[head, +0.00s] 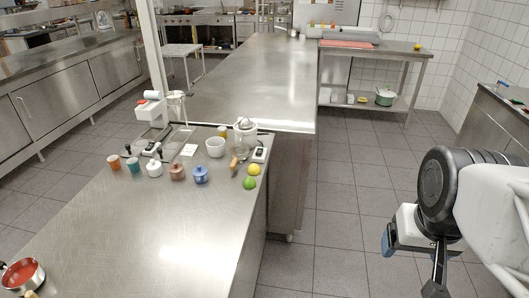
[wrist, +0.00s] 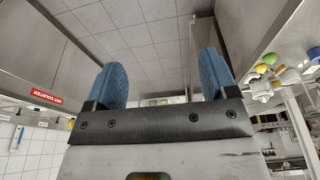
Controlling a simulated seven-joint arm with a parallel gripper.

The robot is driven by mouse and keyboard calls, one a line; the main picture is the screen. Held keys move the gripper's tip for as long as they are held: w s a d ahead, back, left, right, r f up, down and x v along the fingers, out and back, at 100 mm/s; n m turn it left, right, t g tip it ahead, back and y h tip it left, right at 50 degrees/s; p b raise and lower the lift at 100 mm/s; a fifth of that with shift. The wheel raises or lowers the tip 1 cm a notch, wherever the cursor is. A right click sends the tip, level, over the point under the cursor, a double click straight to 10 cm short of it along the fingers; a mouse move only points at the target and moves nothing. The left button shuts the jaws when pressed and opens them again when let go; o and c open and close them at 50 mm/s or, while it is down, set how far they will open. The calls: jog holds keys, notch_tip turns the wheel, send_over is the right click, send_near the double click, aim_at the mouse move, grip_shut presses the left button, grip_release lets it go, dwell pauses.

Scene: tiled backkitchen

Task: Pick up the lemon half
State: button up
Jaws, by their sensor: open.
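A small yellow round thing (head: 254,169), which looks like a lemon, lies near the right edge of the near steel counter, just behind a green lime (head: 249,183). I cannot tell whether it is cut in half. Another small yellow thing (head: 418,46) sits on the far side table, too small to identify. My gripper (head: 411,264) is at the right, over the floor and well away from the counter. In the wrist view its two blue fingers (wrist: 160,85) are spread wide with nothing between them. Yellow and green things (wrist: 270,58) show small at the right there.
The near steel counter (head: 130,235) carries several small pots and cups, a white bowl (head: 215,147), a juicer-like appliance (head: 245,132) and a red-filled pot (head: 22,274). A long steel counter (head: 250,80) stands behind. Tiled floor (head: 335,225) lies open between my gripper and the counter.

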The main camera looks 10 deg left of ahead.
jog(key=w+a+r+n, duration=0.1)
jog(key=w+a+n, duration=0.2)
jog(key=w, duration=0.4)
jog(key=w+a+r+n, duration=0.2)
jog(key=w+a, duration=0.1)
jog(key=w, duration=0.5)
jog(key=n+g, duration=0.3)
jog(key=n, duration=1)
send_over(253, 165)
jog(key=f, duration=1.6)
jog(key=shift+d+f, duration=0.1)
jog(key=shift+d, duration=0.1)
jog(key=shift+w+a+f, duration=0.1)
jog(key=shift+a, duration=0.1)
jog(key=shift+f, duration=1.3)
